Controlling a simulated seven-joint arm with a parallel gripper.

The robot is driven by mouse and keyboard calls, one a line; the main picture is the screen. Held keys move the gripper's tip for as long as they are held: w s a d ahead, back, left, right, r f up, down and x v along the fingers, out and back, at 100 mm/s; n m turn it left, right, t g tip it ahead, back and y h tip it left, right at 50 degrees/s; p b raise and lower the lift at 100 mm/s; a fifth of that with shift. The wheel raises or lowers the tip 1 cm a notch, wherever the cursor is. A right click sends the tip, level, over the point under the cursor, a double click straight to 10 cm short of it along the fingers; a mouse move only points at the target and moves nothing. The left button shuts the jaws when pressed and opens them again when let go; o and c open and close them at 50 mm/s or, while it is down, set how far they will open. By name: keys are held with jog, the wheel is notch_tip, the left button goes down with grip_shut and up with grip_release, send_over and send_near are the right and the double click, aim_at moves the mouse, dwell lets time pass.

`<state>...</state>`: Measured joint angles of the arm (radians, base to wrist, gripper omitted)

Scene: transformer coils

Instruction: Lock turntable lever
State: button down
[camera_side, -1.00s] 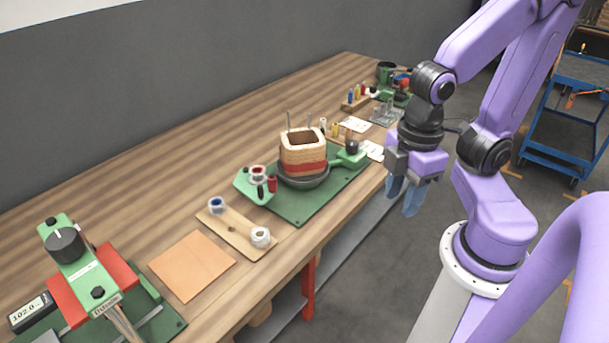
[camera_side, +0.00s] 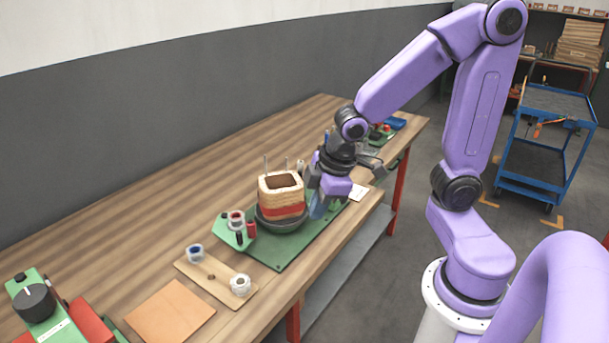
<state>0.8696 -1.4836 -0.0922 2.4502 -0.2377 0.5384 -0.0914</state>
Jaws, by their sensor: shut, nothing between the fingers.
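The turntable (camera_side: 283,220) is a dark round dish on a green baseplate (camera_side: 275,256). A coil (camera_side: 282,200), cream above and red below, stands on it with thin upright rods beside it. My gripper (camera_side: 318,208) is shut and empty, pointing down just right of the coil, over the right part of the baseplate. The green lever with the dark knob, seen at the turntable's right in the earlier view, is now hidden behind my gripper. I cannot tell whether my fingers touch it.
A wooden holder (camera_side: 216,276) with two spools lies in front left. A green bracket with small spools (camera_side: 236,230) stands left of the turntable. An orange-brown sheet (camera_side: 170,313) lies nearer. A blue cart (camera_side: 545,140) stands off the bench. The bench's left back is clear.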

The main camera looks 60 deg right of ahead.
jog(key=w+d+f+m+t, duration=0.2)
jog(key=w+d+f, duration=0.1)
jog(key=w+d, duration=0.75)
jog(key=w+d+f+t+h, duration=0.1)
jog(key=w+d+f+t, duration=0.1)
jog(key=d, duration=1.1)
jog(key=shift+w+d+f, duration=0.2)
jog(key=shift+w+f, duration=0.35)
jog(key=shift+w, duration=0.1)
jog(key=x, duration=1)
jog(key=shift+d+r, duration=0.1)
jog(key=shift+d, duration=0.05)
jog(key=shift+w+d, duration=1.45)
